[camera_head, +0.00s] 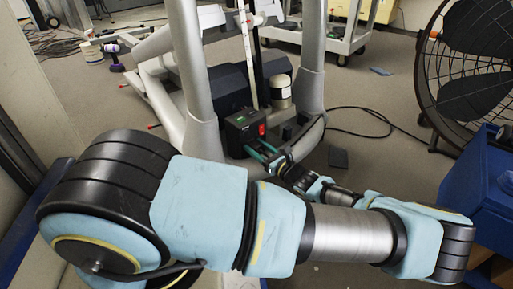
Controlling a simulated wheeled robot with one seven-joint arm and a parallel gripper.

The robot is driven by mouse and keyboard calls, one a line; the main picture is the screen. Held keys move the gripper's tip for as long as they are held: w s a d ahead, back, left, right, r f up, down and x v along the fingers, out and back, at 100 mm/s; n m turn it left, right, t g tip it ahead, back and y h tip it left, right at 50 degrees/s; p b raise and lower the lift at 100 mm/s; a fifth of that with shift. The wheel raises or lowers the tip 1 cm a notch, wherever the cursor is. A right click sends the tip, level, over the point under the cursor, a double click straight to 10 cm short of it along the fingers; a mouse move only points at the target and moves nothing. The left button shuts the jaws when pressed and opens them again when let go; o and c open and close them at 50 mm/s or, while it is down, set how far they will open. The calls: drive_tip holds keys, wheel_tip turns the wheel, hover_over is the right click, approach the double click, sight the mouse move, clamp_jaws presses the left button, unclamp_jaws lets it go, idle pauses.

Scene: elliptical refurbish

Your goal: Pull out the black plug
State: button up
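A black power box (236,134) with a red switch (262,129) and a small green mark sits low on the grey elliptical machine, in the middle of the head view. My gripper (261,153) is at the lower right face of this box, with its teal fingers pointing at it. The black plug cannot be made out; the fingers and the dark box around it may hide it. Whether the fingertips touch anything, or how far apart they are, is too small to tell.
The machine's grey uprights (194,70) stand close on both sides of the box. A black cable (365,108) lies on the floor to the right. A large black fan (470,70) and a blue cabinet (475,185) stand at right. A grey cart (335,38) is behind.

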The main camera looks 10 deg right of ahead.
clamp_jaws()
idle(1.1)
